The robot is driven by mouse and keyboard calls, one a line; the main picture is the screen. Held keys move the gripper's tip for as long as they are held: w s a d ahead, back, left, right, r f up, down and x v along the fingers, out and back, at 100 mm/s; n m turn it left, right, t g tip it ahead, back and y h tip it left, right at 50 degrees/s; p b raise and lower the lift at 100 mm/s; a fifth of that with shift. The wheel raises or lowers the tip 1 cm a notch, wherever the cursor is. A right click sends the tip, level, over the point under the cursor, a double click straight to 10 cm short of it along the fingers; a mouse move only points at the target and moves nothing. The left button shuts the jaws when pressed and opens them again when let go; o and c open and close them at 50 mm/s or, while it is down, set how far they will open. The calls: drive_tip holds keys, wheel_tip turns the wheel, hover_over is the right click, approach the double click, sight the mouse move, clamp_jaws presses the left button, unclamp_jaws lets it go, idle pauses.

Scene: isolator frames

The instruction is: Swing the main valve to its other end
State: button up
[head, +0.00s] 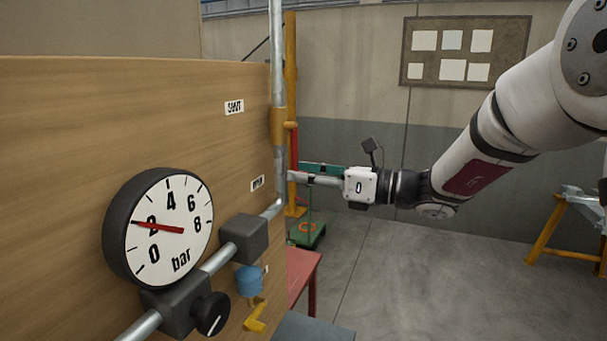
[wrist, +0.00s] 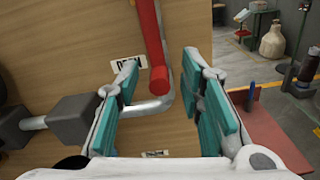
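The main valve's red lever (head: 294,148) hangs down from the orange valve body (head: 278,127) on the vertical pipe. Its lower end is near the lower label (head: 257,183), which appears to read OPEN; a SHUT label (head: 234,107) sits higher on the board. In the wrist view the lever (wrist: 150,45) comes down from the top, and its round end shows between the fingers' lines. My gripper (wrist: 158,100) is open, with one teal finger on each side of the lever's end and a gap to both. In the head view my gripper (head: 312,170) is level beside the lever's lower part.
A gauge (head: 160,226) reads about 2 bar. The wooden board (head: 60,130) stands close left. A red table (head: 303,272) is below; open floor lies right.

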drive_tip(key=shift+w+a, duration=0.1)
drive_tip(key=shift+a, duration=0.2)
clamp_jaws()
